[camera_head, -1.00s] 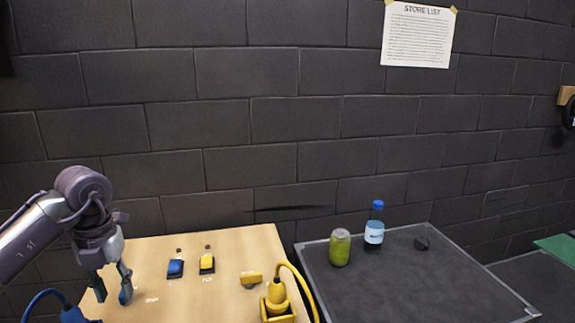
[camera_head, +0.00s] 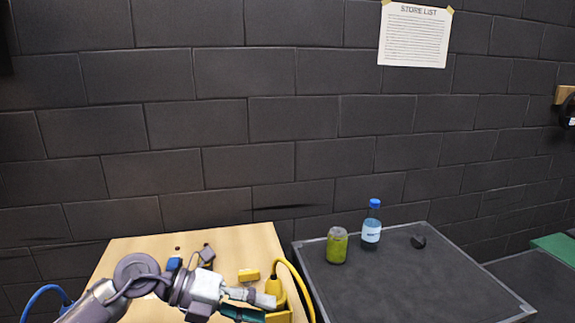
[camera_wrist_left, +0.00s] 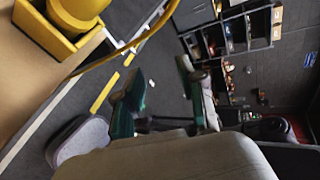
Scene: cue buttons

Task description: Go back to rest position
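My left arm reaches in low over the wooden table (camera_head: 130,249) in the head view. My left gripper (camera_head: 268,308) points right, low in the picture, in front of the yellow corded device (camera_head: 274,288). Its two fingers stand apart in the left wrist view (camera_wrist_left: 160,72), with nothing between them. The blue button (camera_head: 174,264) is partly hidden behind my arm. The yellow button is mostly covered by a grey part of my gripper. My right gripper is in neither view.
A small yellow block (camera_head: 249,275) lies near the corded device, whose yellow cable (camera_head: 299,278) loops along the table's right side. A brick wall stands behind.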

